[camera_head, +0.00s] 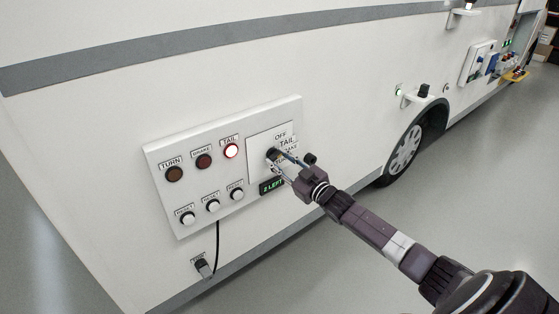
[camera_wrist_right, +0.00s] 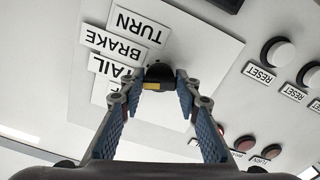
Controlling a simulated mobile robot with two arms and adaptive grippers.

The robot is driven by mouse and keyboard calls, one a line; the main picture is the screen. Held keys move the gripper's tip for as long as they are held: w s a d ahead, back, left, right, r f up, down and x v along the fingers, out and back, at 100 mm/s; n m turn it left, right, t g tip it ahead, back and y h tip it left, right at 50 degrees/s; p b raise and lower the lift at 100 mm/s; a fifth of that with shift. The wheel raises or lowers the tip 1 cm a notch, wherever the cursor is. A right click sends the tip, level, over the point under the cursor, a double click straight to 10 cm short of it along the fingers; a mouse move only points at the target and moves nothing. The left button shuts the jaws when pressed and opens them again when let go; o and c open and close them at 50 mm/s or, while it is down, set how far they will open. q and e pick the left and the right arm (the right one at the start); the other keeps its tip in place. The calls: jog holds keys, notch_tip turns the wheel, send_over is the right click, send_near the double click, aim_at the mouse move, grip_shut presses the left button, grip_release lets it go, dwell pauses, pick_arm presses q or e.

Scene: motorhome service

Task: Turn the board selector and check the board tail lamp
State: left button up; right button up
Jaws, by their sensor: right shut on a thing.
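The white board (camera_head: 155,150) is mounted on the motorhome's side. Its dark selector knob (camera_wrist_right: 158,71) stands on a pale plate with OFF, TAIL, BRAKE and TURN labels; a yellow mark shows on it in the wrist view. My right gripper (camera_head: 279,160) is shut on the knob, with a finger on either side, and partly hides it and some labels in the head view. The brake lamp (camera_head: 204,161) and turn lamp (camera_head: 174,174) are dark. My left gripper is not in view.
Several RESET buttons (camera_head: 213,206) sit below the lamps, beside a small green-lettered display (camera_head: 271,186). A black cable hangs from the board near a socket (camera_head: 203,267). A wheel (camera_head: 405,150) and other wall fittings lie farther right. The grey floor is clear.

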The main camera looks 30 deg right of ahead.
jog(key=o, duration=1.2)
jog(key=shift+c, duration=0.2)
jog(key=s, duration=1.2)
jog(key=shift+d, duration=0.45)
